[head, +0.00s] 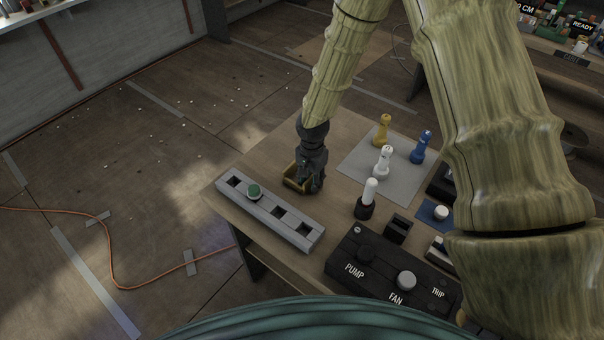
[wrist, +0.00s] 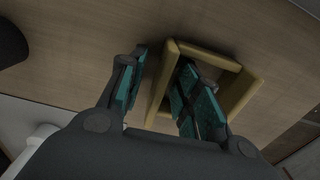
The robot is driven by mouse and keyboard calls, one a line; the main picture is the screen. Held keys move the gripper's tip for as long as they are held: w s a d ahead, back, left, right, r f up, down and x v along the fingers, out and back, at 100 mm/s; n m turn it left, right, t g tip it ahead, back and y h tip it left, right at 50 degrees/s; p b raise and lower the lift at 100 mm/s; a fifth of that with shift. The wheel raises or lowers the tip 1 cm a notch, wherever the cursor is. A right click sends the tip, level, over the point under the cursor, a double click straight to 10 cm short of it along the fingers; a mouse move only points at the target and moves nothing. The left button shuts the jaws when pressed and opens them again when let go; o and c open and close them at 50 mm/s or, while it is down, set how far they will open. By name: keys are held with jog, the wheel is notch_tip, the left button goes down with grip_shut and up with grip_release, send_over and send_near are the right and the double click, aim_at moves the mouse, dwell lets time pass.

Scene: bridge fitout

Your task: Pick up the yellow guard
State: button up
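The yellow guard (head: 290,183) is a small, open square frame on the wooden table, beside the grey block with square holes. In the wrist view the guard (wrist: 241,92) lies to the right of centre, with bare table visible around it. My gripper (wrist: 161,68) points down at it, with one teal-padded finger outside the guard's left wall and the other inside the frame. A gap shows between the outer finger and that wall, so the fingers are apart and straddle it. In the head view my gripper (head: 304,180) partly hides the guard.
Yellow (head: 381,130), blue (head: 422,147) and white (head: 382,162) pegs stand on a grey mat (head: 405,190). A white-topped black holder (head: 366,204) and a black PUMP/FAN/TRIP panel (head: 375,277) are nearer. Floor left of the table is open.

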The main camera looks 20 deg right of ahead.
jog(key=shift+c, duration=0.2)
grip_shut()
jog(key=shift+r, duration=0.1)
jog(key=shift+r+b, duration=1.55)
jog(key=shift+r, duration=3.3)
